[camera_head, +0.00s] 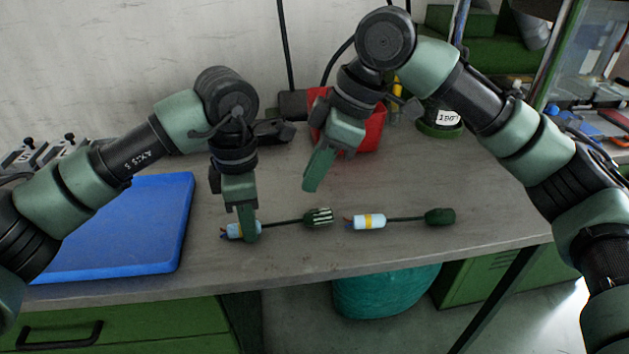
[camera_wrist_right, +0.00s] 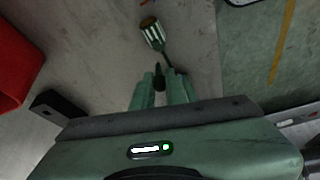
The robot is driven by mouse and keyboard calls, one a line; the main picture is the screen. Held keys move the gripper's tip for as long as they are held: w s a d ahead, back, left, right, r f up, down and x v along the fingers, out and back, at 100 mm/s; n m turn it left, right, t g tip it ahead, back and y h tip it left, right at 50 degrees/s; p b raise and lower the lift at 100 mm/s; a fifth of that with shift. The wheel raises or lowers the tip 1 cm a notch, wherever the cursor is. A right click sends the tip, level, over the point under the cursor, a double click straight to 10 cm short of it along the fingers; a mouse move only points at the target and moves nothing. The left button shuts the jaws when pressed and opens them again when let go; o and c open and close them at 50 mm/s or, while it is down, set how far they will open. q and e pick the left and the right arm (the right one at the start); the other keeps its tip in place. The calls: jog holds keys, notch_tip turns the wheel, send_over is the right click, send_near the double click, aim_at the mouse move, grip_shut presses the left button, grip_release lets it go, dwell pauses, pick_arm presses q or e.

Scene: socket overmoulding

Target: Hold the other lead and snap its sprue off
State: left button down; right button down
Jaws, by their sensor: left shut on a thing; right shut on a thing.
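Two leads lie on the grey bench in the head view. The left lead (camera_head: 289,222) has a light-blue end with a yellow band and a dark green moulded end with pale stripes (camera_head: 318,217). My left gripper (camera_head: 248,236) is shut on its light-blue end, partly hiding it. The right lead (camera_head: 369,221) has a similar light-blue end and a plain dark green end (camera_head: 440,216). My right gripper (camera_head: 312,187) is above the bench, behind the striped end. In the right wrist view, its fingers (camera_wrist_right: 161,92) hold a small dark piece (camera_wrist_right: 160,76); I cannot tell whether it is a sprue.
A blue mat (camera_head: 130,225) lies at the left. The bench's front edge is close to the leads. Bench to the right of the leads is clear.

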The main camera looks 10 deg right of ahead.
dwell(0.3)
pick_arm(q)
jog(key=c, duration=1.2)
grip_release()
jog(key=shift+o, duration=0.2)
